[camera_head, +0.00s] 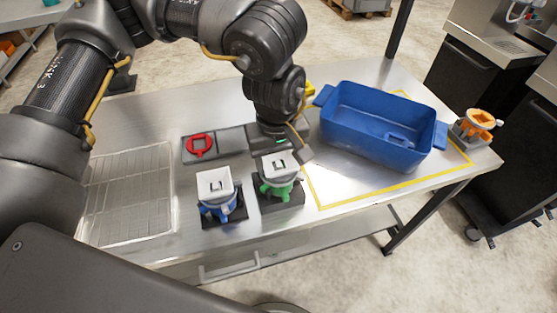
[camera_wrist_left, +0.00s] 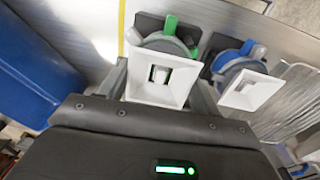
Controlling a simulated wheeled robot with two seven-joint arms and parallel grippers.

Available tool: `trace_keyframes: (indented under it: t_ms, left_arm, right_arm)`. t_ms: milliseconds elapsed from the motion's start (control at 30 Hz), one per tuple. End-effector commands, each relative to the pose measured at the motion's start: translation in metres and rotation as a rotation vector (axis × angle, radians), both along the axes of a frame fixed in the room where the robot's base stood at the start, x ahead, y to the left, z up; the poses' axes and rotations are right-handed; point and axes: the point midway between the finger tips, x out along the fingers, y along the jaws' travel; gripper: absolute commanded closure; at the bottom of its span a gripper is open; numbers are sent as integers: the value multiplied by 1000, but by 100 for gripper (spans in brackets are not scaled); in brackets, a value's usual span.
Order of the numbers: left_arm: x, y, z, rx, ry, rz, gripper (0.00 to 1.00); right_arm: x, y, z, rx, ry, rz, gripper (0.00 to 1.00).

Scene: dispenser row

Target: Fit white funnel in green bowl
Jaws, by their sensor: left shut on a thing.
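A white square-topped funnel (camera_head: 272,169) is at the green bowl (camera_head: 277,190), which stands on a dark base near the table's front edge. My left gripper (camera_head: 280,152) comes down from above and behind, shut on this funnel. In the left wrist view, the funnel (camera_wrist_left: 160,88) is between the two fingers (camera_wrist_left: 160,92), with the green bowl (camera_wrist_left: 172,24) just beyond it. The funnel's lower end is hidden, so I cannot tell whether it is fully seated. My right gripper is not in view.
Left of it, a second white funnel (camera_head: 214,183) sits in a blue bowl (camera_head: 221,210). A red ring-shaped part (camera_head: 200,145) lies on a grey plate behind. A large blue bin (camera_head: 372,125) stands right, an orange bowl (camera_head: 478,118) beyond. A wire rack (camera_head: 128,195) lies left.

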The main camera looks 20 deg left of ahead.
Motion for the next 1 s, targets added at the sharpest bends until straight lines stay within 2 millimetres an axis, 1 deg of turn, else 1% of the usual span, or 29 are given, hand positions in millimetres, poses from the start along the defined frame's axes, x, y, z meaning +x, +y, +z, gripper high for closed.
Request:
trace_keyframes:
  t_ms: [33, 67, 567, 1000]
  left_arm:
    - [-10, 1, -24, 11, 41, -9, 33]
    - [-10, 1, -24, 12, 41, -9, 29]
    - [-11, 2, -23, 12, 41, -9, 29]
    - [-12, 3, -6, 12, 44, -6, 29]
  right_arm:
    - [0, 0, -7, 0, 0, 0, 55]
    - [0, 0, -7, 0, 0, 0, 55]
    - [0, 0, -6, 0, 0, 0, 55]
    - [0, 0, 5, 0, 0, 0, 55]
